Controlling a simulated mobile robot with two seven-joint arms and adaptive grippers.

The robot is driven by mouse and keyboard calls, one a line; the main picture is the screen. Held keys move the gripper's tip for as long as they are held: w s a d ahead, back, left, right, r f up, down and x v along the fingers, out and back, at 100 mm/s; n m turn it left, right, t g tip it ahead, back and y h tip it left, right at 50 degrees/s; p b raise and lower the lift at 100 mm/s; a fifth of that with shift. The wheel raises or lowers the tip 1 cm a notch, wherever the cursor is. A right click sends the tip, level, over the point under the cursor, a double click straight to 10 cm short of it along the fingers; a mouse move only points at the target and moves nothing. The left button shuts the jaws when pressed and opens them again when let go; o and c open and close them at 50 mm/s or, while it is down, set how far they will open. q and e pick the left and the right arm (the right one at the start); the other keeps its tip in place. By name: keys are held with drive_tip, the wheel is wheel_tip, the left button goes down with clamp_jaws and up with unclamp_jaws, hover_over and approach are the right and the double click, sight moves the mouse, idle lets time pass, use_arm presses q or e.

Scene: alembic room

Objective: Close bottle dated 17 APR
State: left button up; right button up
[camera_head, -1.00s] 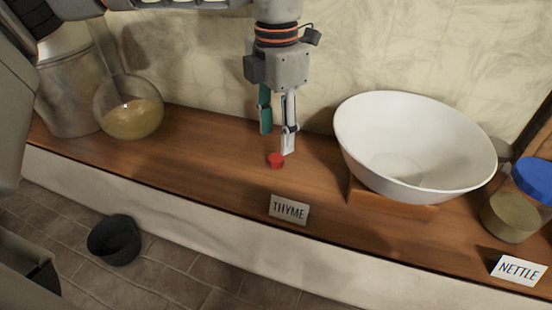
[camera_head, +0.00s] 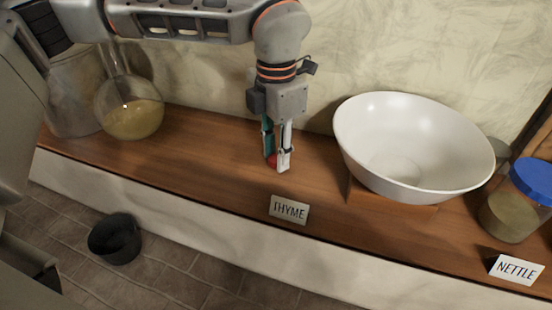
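A small red cap (camera_head: 271,161) sits on the wooden counter, behind the THYME card. My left gripper (camera_head: 277,163) points down at it, with its teal finger and pale finger on either side of the cap. The fingers partly hide the cap, and I cannot tell whether they press on it. The cap appears to be at counter level. No bottle with a 17 APR date shows in this view. My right gripper is not in view.
The wooden counter (camera_head: 200,160) is clear left of the cap. A white bowl (camera_head: 410,150) stands on a wooden block to the right. A THYME card (camera_head: 289,209), a NETTLE card (camera_head: 517,269), a blue-lidded jar (camera_head: 510,215), a round flask (camera_head: 132,118) and a dark floor pot (camera_head: 116,238) also show.

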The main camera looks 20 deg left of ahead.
use_arm(q)
drive_tip(key=shift+c, duration=0.6)
drive_tip(key=shift+r, duration=0.1)
drive_tip(key=shift+r, duration=0.15)
wheel_tip(320, 180, up, 20)
drive_tip(key=shift+f+p, duration=0.2)
drive_tip(key=shift+p, duration=0.2)
drive_tip(key=shift+s, duration=0.1)
